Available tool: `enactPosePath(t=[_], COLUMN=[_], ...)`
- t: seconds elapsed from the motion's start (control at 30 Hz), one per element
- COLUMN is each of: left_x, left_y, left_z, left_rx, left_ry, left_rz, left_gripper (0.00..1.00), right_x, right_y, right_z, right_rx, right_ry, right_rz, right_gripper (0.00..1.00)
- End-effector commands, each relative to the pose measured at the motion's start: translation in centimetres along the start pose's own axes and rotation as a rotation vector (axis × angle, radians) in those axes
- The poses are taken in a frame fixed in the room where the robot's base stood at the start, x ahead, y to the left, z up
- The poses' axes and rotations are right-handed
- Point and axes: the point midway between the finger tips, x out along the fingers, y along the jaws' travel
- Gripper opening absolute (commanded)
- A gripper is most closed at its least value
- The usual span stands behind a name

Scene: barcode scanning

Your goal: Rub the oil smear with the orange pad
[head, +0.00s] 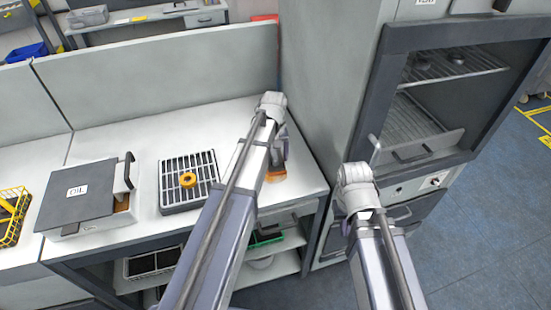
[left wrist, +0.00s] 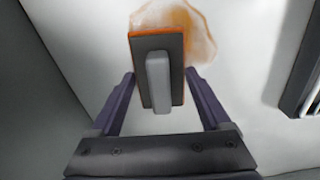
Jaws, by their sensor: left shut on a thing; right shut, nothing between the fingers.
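The orange pad (left wrist: 158,65) has a dark backing and a grey handle. It sits between the fingers of my left gripper (left wrist: 163,95), which is shut on it. The oil smear (left wrist: 200,35) is a brownish-orange patch on the white worktop, at the pad's far end in the left wrist view. The pad overlaps the smear's near part in that view; I cannot tell whether it touches the surface. In the head view my left gripper (head: 277,150) is over the right end of the worktop, with orange just below it. My right gripper (head: 347,222) is shut and empty, its fingertips mostly hidden.
A box labelled OIL (head: 75,190) and a black grated tray (head: 175,200) with an orange ring (head: 188,179) stand left on the worktop (head: 140,140). A yellow basket (head: 12,215) is far left. A grey cabinet (head: 320,80) and an open oven (head: 430,100) stand right.

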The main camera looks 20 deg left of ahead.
Motion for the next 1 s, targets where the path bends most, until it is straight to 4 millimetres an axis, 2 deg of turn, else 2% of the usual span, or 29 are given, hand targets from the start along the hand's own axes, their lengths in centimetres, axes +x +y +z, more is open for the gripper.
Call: enactPosePath(t=[0.33, 0.57, 1.0], left_x=[-0.2, -0.1, 0.1], left_y=[-1.7, -1.7, -1.4], left_z=[0.2, 0.4, 3.8], left_rx=[-0.001, 0.001, 0.001], left_ry=[0.002, 0.001, 0.0], left_rz=[-0.001, 0.0, 0.0], left_gripper=[0.36, 0.36, 0.36], right_x=[-0.2, -0.1, 0.1], right_y=[0.0, 0.0, 0.0], right_z=[0.0, 0.0, 0.0], right_rx=[0.0, 0.0, 0.0], right_ry=[0.0, 0.0, 0.0], right_rz=[0.0, 0.0, 0.0], right_gripper=[0.0, 0.0, 0.0])
